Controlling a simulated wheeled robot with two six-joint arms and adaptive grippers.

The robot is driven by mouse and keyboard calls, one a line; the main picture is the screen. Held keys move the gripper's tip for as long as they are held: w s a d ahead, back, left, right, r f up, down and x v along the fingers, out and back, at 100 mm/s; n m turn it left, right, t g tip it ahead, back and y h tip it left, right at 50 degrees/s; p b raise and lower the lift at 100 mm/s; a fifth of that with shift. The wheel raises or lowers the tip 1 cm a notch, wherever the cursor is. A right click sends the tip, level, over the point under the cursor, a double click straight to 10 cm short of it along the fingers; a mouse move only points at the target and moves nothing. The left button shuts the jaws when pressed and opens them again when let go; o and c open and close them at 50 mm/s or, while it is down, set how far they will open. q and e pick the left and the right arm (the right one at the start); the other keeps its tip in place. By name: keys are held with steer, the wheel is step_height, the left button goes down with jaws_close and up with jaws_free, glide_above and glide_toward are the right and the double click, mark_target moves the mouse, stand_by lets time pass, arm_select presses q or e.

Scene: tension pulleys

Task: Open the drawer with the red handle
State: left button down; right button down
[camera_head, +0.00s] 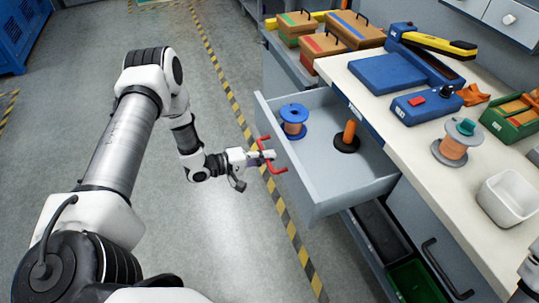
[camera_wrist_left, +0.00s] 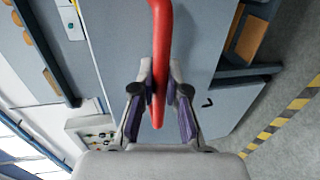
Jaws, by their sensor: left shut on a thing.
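The drawer (camera_head: 320,190) with the red handle (camera_head: 269,160) stands pulled well out from the bench, its inside in view. My left gripper (camera_head: 264,156) is at the drawer's front and is shut on the red handle. In the left wrist view the handle (camera_wrist_left: 161,30) runs between the two fingers of my left gripper (camera_wrist_left: 161,85), with the grey drawer front (camera_wrist_left: 115,35) behind it. A blue spool of copper wire (camera_head: 293,122) and an orange peg on a black base (camera_head: 348,136) are in the drawer. My right gripper is not in view.
The workbench top (camera_head: 415,150) holds a blue machine (camera_head: 390,72), a grey spool (camera_head: 453,148), and a white bin (camera_head: 508,198). Boxes (camera_head: 322,46) stand behind the drawer. A lower drawer with a black handle (camera_head: 445,270) is below. The floor at left (camera_head: 215,235) is clear.

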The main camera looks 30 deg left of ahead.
arm_select(q)
steer(key=c, duration=1.2)
jaws_free()
steer(key=v, duration=1.2)
steer(key=shift+f, duration=0.1)
steer(key=shift+s+f, duration=0.1)
